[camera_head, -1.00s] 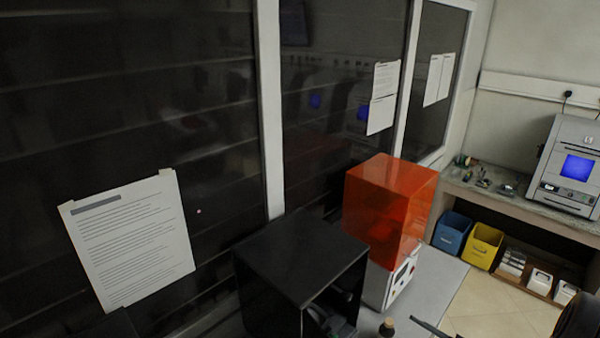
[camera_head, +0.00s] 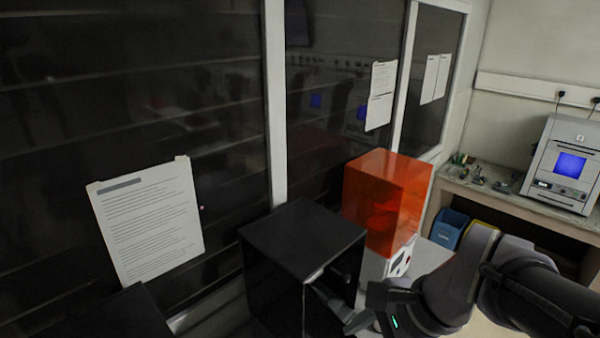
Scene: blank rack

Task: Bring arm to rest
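My arm comes in from the right edge and reaches left across the lower right of the head view. My gripper (camera_head: 345,312) is at its end, low in the picture, in front of the open side of a black box (camera_head: 300,240). The fingers are dark against a dark background. I cannot tell how far apart they are, whether they hold anything, or whether they touch the box.
An orange-covered machine (camera_head: 388,200) stands behind the black box. A grey machine with a blue screen (camera_head: 563,165) stands on a side bench (camera_head: 520,200). A blue bin (camera_head: 450,228) is under it. A glazed partition with paper sheets (camera_head: 148,222) runs along the left.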

